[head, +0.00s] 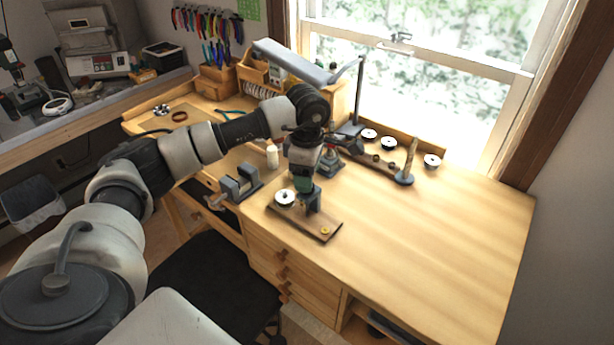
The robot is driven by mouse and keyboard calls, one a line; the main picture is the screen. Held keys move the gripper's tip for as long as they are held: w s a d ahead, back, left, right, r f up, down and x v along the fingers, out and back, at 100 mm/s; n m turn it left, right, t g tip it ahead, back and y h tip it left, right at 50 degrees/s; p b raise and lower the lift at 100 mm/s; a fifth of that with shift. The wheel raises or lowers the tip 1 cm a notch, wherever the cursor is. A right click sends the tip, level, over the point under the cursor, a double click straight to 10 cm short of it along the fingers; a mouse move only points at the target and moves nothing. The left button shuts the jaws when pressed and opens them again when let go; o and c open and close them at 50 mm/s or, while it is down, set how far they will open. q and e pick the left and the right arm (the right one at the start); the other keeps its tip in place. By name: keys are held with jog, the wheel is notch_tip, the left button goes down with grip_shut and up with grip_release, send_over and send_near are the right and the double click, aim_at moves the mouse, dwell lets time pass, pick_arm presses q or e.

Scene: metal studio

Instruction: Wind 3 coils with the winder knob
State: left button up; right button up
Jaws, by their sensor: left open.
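A flat brown wooden board (298,224) lies near the front edge of the workbench. A white disc-like spool with a dark centre (284,198) sits at its left end. A small yellow round piece (325,231) sits at its front right; I cannot tell whether it is the winder knob. My left gripper (311,207) points down over the board, just right of the spool and behind the yellow piece. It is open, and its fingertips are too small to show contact. No wound coil can be made out. My right gripper is out of view.
A lamp (295,62) overhangs. The bench's right side (440,240) is clear.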

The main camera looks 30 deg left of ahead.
pick_arm(q)
jog(key=shift+f, duration=1.4)
jog(key=c, duration=0.9)
